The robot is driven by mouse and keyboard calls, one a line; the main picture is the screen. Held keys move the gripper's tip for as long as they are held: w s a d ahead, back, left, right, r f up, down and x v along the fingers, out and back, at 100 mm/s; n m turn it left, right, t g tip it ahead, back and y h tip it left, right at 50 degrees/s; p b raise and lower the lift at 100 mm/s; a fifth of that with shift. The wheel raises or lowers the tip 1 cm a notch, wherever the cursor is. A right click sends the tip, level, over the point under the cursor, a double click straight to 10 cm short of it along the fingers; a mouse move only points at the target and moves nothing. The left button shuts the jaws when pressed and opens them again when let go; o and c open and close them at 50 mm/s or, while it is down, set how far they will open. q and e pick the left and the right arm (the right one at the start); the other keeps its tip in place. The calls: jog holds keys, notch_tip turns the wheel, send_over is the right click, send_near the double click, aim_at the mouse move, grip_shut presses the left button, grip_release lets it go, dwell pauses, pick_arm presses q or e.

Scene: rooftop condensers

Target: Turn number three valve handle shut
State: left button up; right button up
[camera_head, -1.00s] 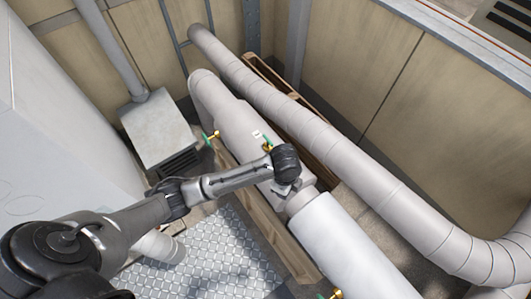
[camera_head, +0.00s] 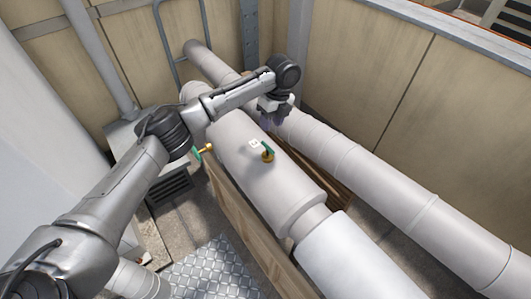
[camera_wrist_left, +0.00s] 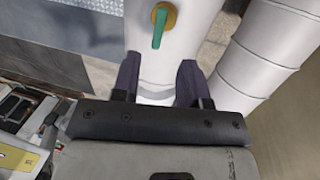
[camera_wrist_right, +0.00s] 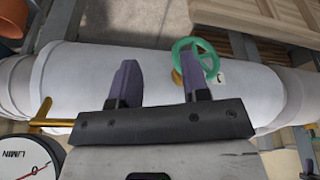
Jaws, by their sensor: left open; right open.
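A brass valve with a green handle (camera_head: 267,152) stands on top of the thick pale pipe (camera_head: 245,165), beside a small white tag (camera_head: 255,143) whose mark I cannot read. A second green-handled brass valve (camera_head: 203,150) sits on the pipe's left side. My left gripper (camera_head: 273,114) is open and empty, above and beyond the top valve. In the left wrist view, a green lever (camera_wrist_left: 159,25) on a brass base lies ahead of the open fingers. My right gripper (camera_wrist_right: 160,78) is open; a green handwheel (camera_wrist_right: 197,60) stands beyond its right finger. I cannot tell which is number three.
A thinner wrapped pipe (camera_head: 370,180) runs alongside on the right, near the panel wall (camera_head: 360,60). A grey box (camera_head: 125,140) stands at left, and tread plate (camera_head: 215,272) covers the floor below. The right wrist view shows a dial gauge (camera_wrist_right: 30,165) and brass pipe (camera_wrist_right: 40,115).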

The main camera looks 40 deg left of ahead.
aim_at(266, 145)
pick_arm(q)
jog(key=f, duration=0.4)
jog(key=s+f+b, duration=0.1)
jog(key=f, duration=0.3)
jog(key=s+f+b, duration=0.1)
jog(key=f, duration=0.3)
jog(key=shift+s+a, duration=0.2)
jog(key=shift+s, duration=0.05)
jog(key=shift+c, duration=0.5)
